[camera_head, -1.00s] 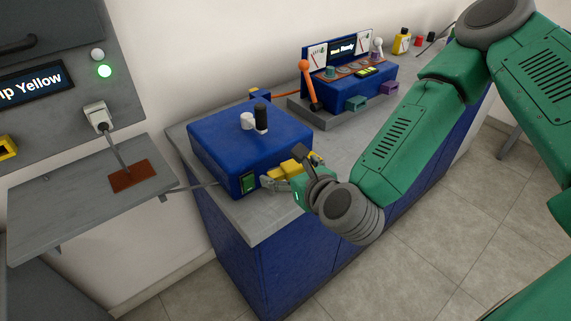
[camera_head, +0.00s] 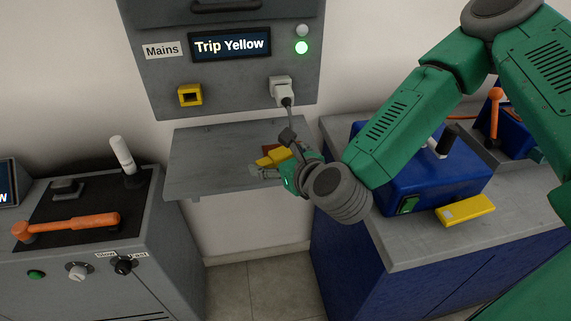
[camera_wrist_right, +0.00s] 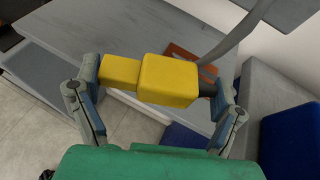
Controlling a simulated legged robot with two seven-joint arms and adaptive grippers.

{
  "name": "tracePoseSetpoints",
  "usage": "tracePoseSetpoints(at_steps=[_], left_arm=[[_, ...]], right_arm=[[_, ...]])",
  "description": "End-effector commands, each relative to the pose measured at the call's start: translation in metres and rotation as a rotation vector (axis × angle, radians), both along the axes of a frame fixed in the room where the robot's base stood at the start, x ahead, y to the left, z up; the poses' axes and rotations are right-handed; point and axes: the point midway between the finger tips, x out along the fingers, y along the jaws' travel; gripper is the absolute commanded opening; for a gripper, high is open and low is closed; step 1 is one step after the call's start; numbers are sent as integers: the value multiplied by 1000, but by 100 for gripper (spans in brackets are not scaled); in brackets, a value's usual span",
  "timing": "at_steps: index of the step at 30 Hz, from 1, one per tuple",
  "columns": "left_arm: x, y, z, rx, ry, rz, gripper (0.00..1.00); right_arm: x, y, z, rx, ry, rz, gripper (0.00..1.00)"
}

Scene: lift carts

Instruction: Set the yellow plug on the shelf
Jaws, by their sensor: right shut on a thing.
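The yellow plug (camera_head: 272,157) is a stepped block with a thick part and a thinner part. My right gripper (camera_head: 277,164) is shut on it, with one finger at each end in the right wrist view (camera_wrist_right: 165,82). The grey shelf (camera_head: 205,160) sticks out from the wall below the mains panel. The plug is at the right front part of the shelf. The shelf's surface shows behind it in the right wrist view (camera_wrist_right: 110,28). I cannot tell whether the plug touches the shelf. My left gripper is not in view.
A white plug (camera_head: 281,92) with a hanging cable sits in the panel, right of a yellow socket (camera_head: 190,95). A reddish-brown patch (camera_wrist_right: 190,60) lies on the shelf. A yellow block (camera_head: 465,210) lies on the right counter beside a blue box (camera_head: 440,180). The shelf's left part is clear.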

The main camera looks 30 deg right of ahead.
Motion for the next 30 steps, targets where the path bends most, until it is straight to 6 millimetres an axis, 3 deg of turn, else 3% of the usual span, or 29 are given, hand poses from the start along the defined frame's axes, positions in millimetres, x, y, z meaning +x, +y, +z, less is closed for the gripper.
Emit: tracePoseSetpoints(at_steps=[1, 3, 6, 11, 19, 30], left_arm=[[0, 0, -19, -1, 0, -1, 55], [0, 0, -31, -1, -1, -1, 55], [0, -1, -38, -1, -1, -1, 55], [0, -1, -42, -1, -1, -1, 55], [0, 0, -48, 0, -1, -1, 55], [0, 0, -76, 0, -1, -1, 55]], right_arm=[[12, 5, -11, 5, -5, 17, 59], [29, 15, -12, 14, 0, 56, 59], [52, 30, -1, 26, 1, 120, 59], [74, 45, 19, 43, -4, 192, 59], [80, 51, 19, 47, -5, 218, 59], [80, 51, -20, 47, -4, 218, 59]])
